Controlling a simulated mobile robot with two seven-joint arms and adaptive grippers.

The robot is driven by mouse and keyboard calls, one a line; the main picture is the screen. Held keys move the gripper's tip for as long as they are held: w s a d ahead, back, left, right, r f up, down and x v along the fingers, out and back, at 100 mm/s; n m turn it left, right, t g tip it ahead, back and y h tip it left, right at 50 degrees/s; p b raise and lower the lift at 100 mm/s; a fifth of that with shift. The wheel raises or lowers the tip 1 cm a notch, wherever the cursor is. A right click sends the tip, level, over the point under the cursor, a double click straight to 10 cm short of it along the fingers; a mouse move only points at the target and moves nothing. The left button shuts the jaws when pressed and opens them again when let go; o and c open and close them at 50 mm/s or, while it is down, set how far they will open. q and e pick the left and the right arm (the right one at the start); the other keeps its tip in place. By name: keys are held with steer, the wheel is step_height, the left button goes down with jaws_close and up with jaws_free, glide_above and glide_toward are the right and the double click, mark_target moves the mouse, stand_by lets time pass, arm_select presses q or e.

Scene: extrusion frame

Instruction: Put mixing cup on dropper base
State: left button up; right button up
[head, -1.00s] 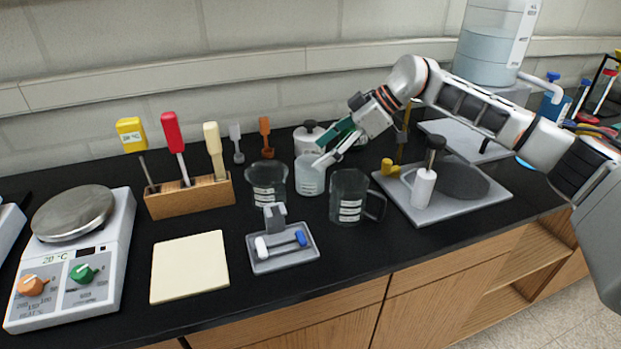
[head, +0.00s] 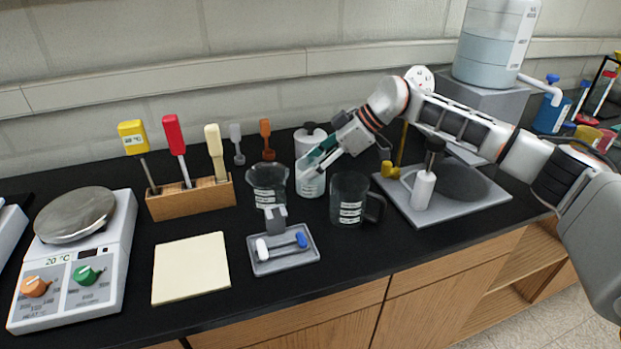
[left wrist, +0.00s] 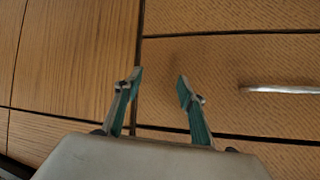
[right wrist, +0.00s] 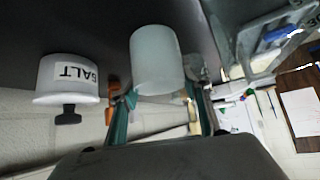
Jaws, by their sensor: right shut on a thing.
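The mixing cup looks to be the pale, frosted cup (head: 311,186) with a printed label, upright on the black counter. It also shows in the right wrist view (right wrist: 158,62). My right gripper (head: 316,165) is shut on it near its rim, with one finger on each side; the fingers partly hide the rim. The dropper base looks to be the grey plate (head: 478,207) to the right, with a dark round area, a yellow post and a white handled bottle with a black top. My left gripper (left wrist: 158,82) is open and empty in front of wooden cabinet fronts.
Dark glass beakers stand close on both sides of the cup, left (head: 266,184) and right (head: 349,192). A white salt jar (head: 308,148) stands behind it. A small grey tray (head: 283,262) is in front. A large water tank (head: 490,45) stands at the back right.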

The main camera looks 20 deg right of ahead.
steer(key=shift+r, duration=0.25)
step_height(320, 180, up, 19)
stand_by(1.4)
